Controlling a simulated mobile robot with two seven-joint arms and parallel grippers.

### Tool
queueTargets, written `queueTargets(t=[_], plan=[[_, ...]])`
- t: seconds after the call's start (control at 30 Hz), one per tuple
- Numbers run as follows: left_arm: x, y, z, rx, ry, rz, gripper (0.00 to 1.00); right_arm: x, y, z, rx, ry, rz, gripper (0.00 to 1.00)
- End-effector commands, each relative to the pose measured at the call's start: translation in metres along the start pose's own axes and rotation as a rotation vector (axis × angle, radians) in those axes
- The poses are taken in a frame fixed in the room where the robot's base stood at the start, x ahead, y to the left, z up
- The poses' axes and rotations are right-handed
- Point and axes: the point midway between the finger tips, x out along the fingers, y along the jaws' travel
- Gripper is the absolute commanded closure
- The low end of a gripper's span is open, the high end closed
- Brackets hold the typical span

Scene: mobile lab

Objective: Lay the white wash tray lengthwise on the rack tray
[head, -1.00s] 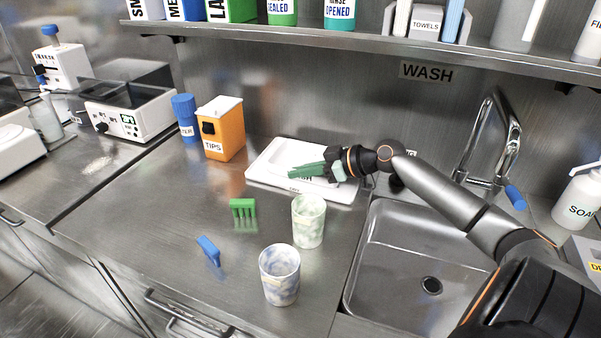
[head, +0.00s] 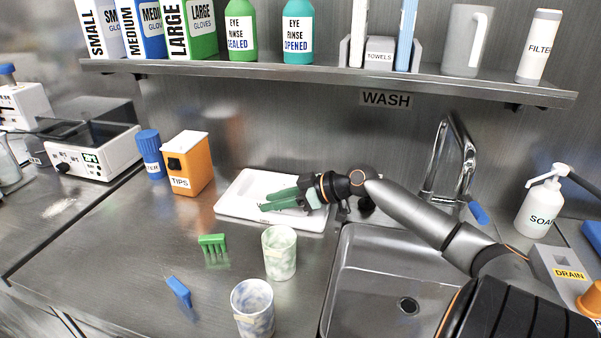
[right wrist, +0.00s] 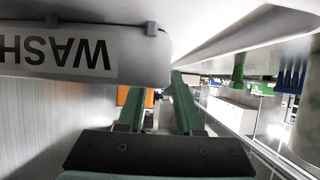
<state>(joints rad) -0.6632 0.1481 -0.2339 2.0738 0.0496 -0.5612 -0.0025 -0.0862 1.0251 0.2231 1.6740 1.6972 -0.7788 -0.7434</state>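The white wash tray (head: 247,186) shows in the head view as a pale raised shape lying on the white rack tray (head: 227,208) at the back of the counter. My right gripper (head: 276,200) reaches in from the right over these trays, and its two green fingers are apart. It hides part of the wash tray, so its exact alignment is hard to tell. In the upside-down right wrist view, the wash tray (right wrist: 140,45) shows its WASH label close beside the fingers of my right gripper (right wrist: 158,85). Nothing is seen clamped between them. My left gripper is not in view.
The orange TIPS box (head: 187,165) and a blue-capped bottle (head: 149,152) stand left of the trays. A green rack (head: 212,243), a blue clip (head: 179,290) and two marbled cups (head: 279,252) stand nearer. The sink (head: 385,270) lies to the right. A shelf runs above.

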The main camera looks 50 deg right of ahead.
Motion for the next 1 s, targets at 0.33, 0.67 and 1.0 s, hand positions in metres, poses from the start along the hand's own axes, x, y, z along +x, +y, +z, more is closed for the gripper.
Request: queueTargets(t=[0.33, 0.67, 1.0], plan=[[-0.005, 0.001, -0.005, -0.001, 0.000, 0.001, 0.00, -0.051, -0.001, -0.001, 0.000, -0.002, -0.002, 0.66], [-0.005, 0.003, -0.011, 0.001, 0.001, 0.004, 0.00, -0.096, -0.001, -0.001, 0.000, 0.001, -0.002, 0.66], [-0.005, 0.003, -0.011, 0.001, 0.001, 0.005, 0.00, -0.107, -0.001, -0.001, -0.003, 0.000, -0.003, 0.66]])
